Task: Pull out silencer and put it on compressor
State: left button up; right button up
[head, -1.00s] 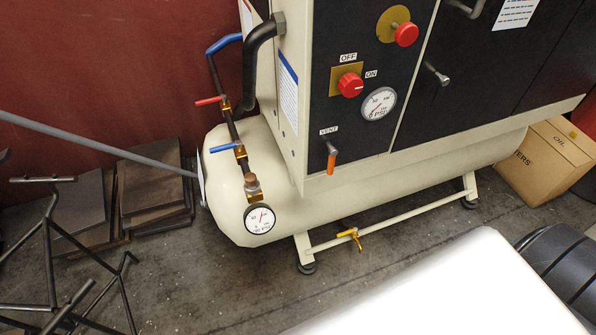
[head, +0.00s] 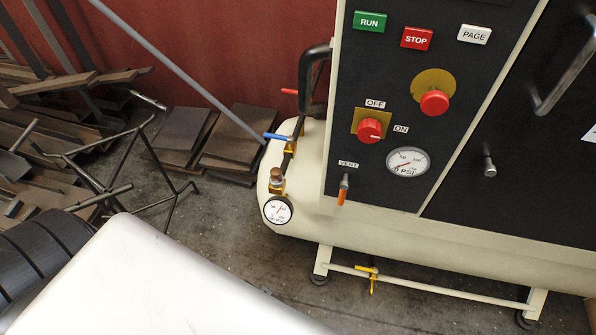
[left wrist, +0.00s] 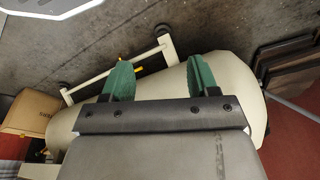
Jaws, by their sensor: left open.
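The compressor is a black and cream cabinet (head: 400,130) on a long cream tank (head: 450,250). At the tank's left end, a pipe with blue and red valve levers carries a round gauge (head: 277,210). A small brown cylinder (head: 276,174) sits upright on a brass fitting just above that gauge. It may be the silencer; I cannot tell for sure. My left gripper (left wrist: 162,78) shows only in the left wrist view. Its two green fingers are wide apart and empty, with the tank (left wrist: 165,90) behind them. My right gripper is in no view.
A black metal frame (head: 130,165) and scrap stand at the left. A white rounded surface (head: 160,285) fills the lower left. A cardboard box (left wrist: 25,112) shows in the left wrist view. Some floor before the tank is clear.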

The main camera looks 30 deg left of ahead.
pick_arm(q)
jog(key=w+d+r+t+h+p, duration=0.15)
jog(key=w+r, duration=0.25)
jog(key=r, duration=0.6)
jog(key=w+d+r+g+y+p, duration=0.1)
jog(key=w+d+r+p, duration=0.15)
jog(key=r, duration=0.85)
notch_tip(320, 180, up, 6)
jog(key=n+g+p, duration=0.1)
jog(key=n+g, duration=0.2)
jog(key=n, duration=0.1)
send_over(275, 170)
jog(key=d, duration=0.1)
jog(key=shift+s+f, duration=0.1)
jog(key=shift+s, duration=0.15)
jog(key=shift+w+a+r+n, duration=0.25)
jog(key=shift+a+n, duration=0.15)
jog(key=shift+n, duration=0.1)
jog(key=shift+f, duration=0.2)
